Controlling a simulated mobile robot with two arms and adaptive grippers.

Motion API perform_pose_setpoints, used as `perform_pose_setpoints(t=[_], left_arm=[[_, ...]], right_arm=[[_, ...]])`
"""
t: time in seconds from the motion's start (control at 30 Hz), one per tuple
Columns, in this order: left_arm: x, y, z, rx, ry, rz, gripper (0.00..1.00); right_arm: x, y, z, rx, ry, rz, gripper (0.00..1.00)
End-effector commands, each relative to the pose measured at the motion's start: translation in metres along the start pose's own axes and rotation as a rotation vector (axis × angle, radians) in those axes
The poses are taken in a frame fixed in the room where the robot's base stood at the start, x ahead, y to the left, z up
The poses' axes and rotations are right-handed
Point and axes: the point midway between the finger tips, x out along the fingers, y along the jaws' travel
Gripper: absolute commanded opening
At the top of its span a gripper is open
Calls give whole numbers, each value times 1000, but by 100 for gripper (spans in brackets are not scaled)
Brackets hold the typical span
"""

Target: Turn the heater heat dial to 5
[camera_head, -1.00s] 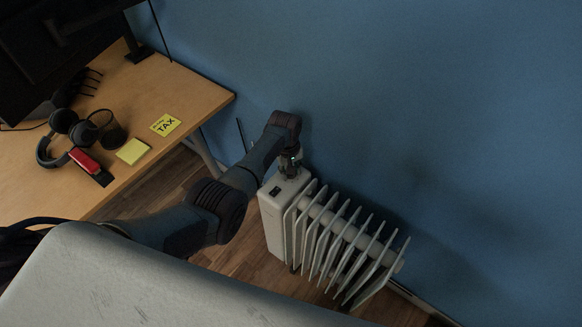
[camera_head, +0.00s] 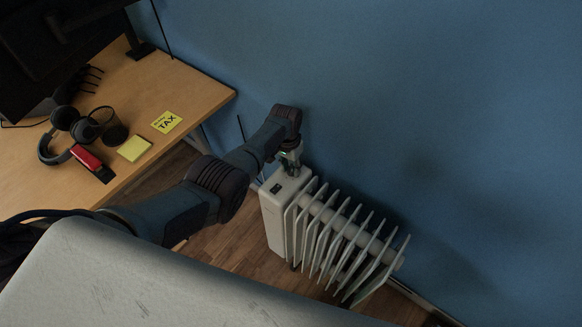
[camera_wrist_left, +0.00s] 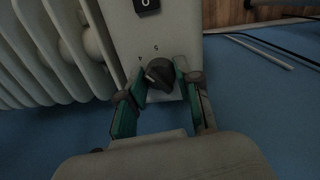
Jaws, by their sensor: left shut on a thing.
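The white heater (camera_head: 279,226) stands on the floor by the blue wall, its fins to the right. My left gripper (camera_head: 291,165) points down onto the heater's top. In the left wrist view its green-padded fingers (camera_wrist_left: 160,88) lie on both sides of the dial, closed on it. The dial itself is hidden in the head view. My right gripper is not in view.
A black switch marked 0 (camera_wrist_left: 147,6) sits on the same panel. A wooden desk (camera_head: 190,95) with headphones (camera_head: 62,125), a red object (camera_head: 86,157) and yellow notes (camera_head: 133,148) stands left of the heater. The blue wall is close behind my left wrist.

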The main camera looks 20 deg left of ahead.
Motion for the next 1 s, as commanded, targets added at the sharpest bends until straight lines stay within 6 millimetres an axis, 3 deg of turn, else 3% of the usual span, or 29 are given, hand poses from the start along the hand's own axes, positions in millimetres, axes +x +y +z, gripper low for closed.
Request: perform_pose_setpoints(t=[0.6, 1.0], left_arm=[[1, -1, -1, 544, -41, 0, 0], [0, -2, -2, 723, -54, -1, 0]], right_arm=[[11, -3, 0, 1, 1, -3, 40], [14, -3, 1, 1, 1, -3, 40]])
